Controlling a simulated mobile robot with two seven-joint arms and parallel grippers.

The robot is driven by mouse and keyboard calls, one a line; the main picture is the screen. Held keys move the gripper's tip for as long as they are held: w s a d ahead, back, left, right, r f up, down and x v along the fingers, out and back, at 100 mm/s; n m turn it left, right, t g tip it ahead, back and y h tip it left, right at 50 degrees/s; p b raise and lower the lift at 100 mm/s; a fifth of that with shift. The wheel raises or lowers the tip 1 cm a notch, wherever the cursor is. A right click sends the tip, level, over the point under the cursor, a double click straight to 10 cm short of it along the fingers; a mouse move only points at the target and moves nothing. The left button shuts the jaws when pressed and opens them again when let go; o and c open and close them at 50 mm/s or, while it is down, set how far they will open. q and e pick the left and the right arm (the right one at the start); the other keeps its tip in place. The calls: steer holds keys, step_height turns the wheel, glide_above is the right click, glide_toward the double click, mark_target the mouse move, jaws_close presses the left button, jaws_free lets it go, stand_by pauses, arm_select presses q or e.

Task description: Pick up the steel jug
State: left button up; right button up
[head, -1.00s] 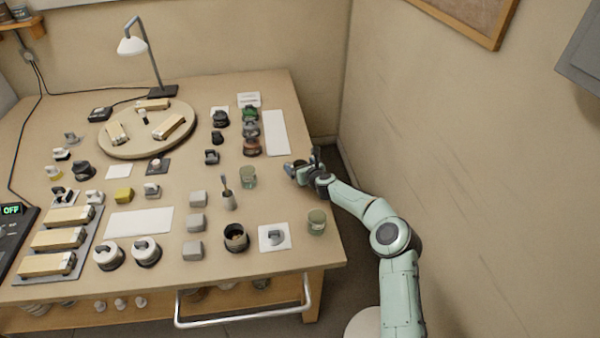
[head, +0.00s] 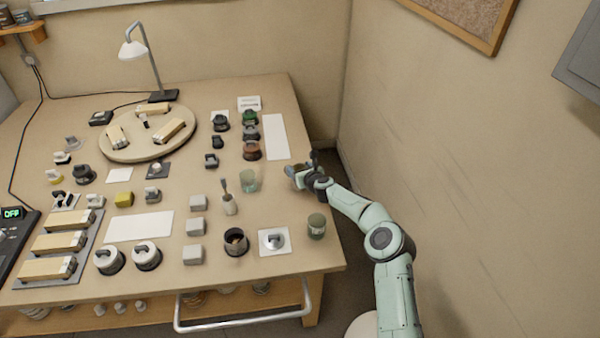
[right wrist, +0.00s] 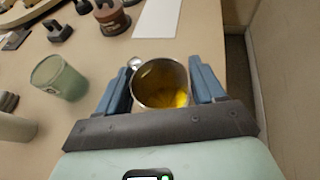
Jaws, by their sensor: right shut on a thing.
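The steel jug (right wrist: 160,84) shows in the right wrist view as a round metal rim with yellow liquid inside. My right gripper (right wrist: 162,88) has its blue fingers on both sides of the jug and is shut on it. In the head view my right gripper (head: 303,171) is at the bench's right edge, and its fingers mostly hide the jug. Whether the jug's base touches the bench cannot be told. My left gripper is not in view.
A green glass (head: 248,181) stands just left of the gripper, and another green cup (head: 316,227) stands nearer the front. A brown-based tool (head: 252,151) and a white strip (head: 275,137) lie behind. The wall is to the right.

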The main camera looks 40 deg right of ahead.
steer(key=shift+r, duration=0.2)
steer(key=shift+r, duration=0.85)
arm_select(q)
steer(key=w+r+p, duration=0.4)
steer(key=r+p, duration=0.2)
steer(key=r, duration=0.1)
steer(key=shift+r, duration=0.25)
arm_select(e)
step_height(320, 180, up, 18)
